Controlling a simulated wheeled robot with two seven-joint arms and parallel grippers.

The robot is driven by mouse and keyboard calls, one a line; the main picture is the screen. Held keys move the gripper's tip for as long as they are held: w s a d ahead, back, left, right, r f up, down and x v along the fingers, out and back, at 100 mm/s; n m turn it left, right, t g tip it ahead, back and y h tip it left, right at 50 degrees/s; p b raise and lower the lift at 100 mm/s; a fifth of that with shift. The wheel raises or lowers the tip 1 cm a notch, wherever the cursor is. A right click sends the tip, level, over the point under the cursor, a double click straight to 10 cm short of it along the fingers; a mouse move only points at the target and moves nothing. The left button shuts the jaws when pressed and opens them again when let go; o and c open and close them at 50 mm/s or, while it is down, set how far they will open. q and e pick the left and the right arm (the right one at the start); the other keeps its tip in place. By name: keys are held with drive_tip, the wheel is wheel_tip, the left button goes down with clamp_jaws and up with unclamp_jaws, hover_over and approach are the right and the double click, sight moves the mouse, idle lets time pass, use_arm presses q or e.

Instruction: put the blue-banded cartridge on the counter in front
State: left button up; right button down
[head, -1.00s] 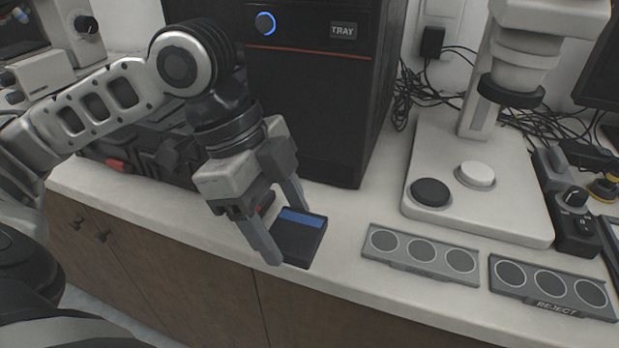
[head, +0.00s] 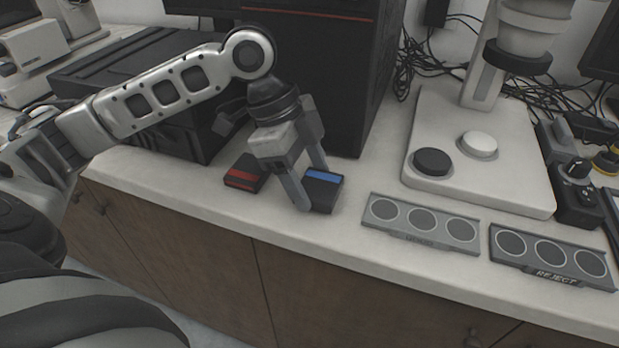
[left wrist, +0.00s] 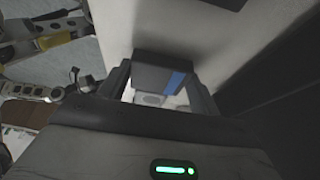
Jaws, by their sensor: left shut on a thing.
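The blue-banded cartridge (head: 324,190) is a black block with a blue stripe. In the left wrist view the cartridge (left wrist: 160,76) sits between the two fingers (left wrist: 160,95). I cannot tell whether its underside touches the counter.
A red-banded cartridge (head: 246,173) lies just left of my left gripper. A grey tray (head: 420,222) with round wells is to the right, then a REJECT tray (head: 552,257).

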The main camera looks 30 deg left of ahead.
use_arm(q)
drive_tip(key=shift+w+f, duration=0.2)
drive_tip(key=shift+f, duration=0.15)
drive_tip(key=o, duration=1.1)
drive_tip(key=shift+a+r, duration=0.1)
drive_tip(key=shift+r, duration=0.1)
drive_tip(key=p+v, duration=0.1)
drive_tip(key=v, duration=0.6)
drive_tip(key=shift+r+p, duration=0.1)
drive_tip(key=shift+p, duration=0.2)
drive_tip(key=shift+s, duration=0.1)
